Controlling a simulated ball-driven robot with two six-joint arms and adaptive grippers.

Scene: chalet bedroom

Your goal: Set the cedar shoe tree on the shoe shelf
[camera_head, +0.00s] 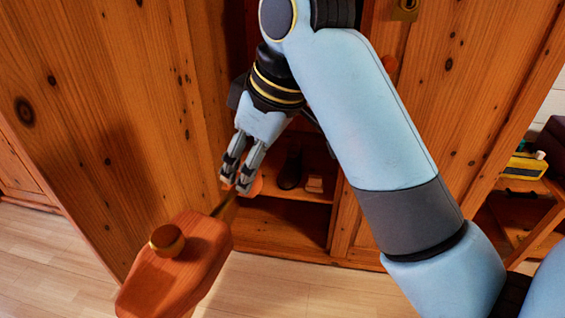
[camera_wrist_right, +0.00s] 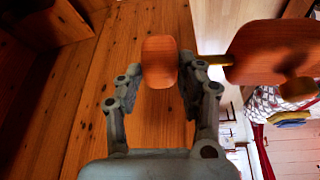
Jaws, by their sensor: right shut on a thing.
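The cedar shoe tree (camera_head: 172,272) is a reddish wooden block with a round knob, a thin brass-coloured rod and a smaller end piece. My right gripper (camera_head: 236,184) is shut on it near the small end, and the large block hangs out toward the lower left. In the right wrist view the small end piece (camera_wrist_right: 160,62) sits between the fingers, and the large block (camera_wrist_right: 275,52) is at the upper right. The shoe shelf (camera_head: 285,222) is inside the open wooden cabinet, behind and below the gripper. My left gripper is not in view.
A dark shoe (camera_head: 290,168) and a small wooden item (camera_head: 314,184) stand on a board inside the cabinet. Large wooden panels (camera_head: 110,110) flank the opening. A yellow object (camera_head: 524,167) lies on a wooden stand at the right. The pale floor (camera_head: 270,285) is clear in front.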

